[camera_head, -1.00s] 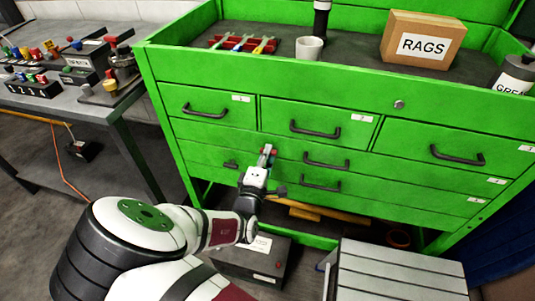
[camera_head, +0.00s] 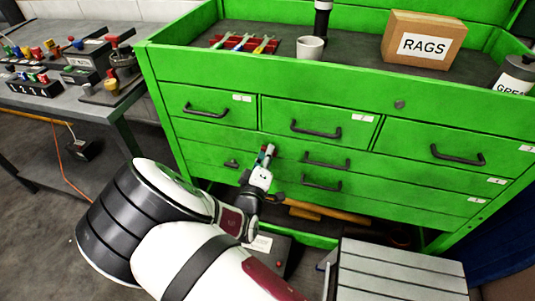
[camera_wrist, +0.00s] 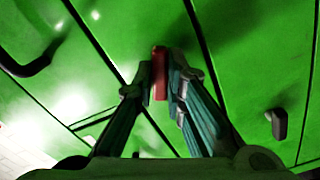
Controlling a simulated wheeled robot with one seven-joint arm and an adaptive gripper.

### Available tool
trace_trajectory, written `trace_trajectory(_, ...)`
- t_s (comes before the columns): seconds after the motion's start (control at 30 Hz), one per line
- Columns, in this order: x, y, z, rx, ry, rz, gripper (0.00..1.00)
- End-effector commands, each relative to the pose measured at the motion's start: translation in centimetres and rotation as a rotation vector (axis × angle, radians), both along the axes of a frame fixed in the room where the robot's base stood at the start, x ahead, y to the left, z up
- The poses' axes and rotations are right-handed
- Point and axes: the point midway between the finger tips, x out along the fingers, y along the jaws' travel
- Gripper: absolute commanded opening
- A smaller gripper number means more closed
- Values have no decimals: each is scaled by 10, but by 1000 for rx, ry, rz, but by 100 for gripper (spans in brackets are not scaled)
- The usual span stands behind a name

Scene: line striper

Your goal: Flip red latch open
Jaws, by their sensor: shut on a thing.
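The red latch (camera_wrist: 160,72) is a short red bar against the green cabinet face, upright in the wrist view. My gripper (camera_wrist: 155,84) has its teal-and-grey fingers on either side of it, closed on it. The right finger lies against the latch; contact on the left side is hard to see. In the head view my gripper (camera_head: 266,154) is at the front of the green cabinet (camera_head: 225,65), near the middle of the drawers. There the latch is tiny and mostly hidden by the fingers.
Dark drawer handles (camera_head: 326,164) stick out right of my gripper. A small dark knob (camera_wrist: 278,123) shows at the right of the wrist view. A workbench (camera_head: 90,105) is at left.

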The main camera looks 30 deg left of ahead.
Motion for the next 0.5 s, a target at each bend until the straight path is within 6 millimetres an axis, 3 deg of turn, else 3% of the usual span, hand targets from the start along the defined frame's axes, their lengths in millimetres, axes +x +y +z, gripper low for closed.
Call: trace_trajectory(0.5,0,-1,-1,478,117,-2,0)
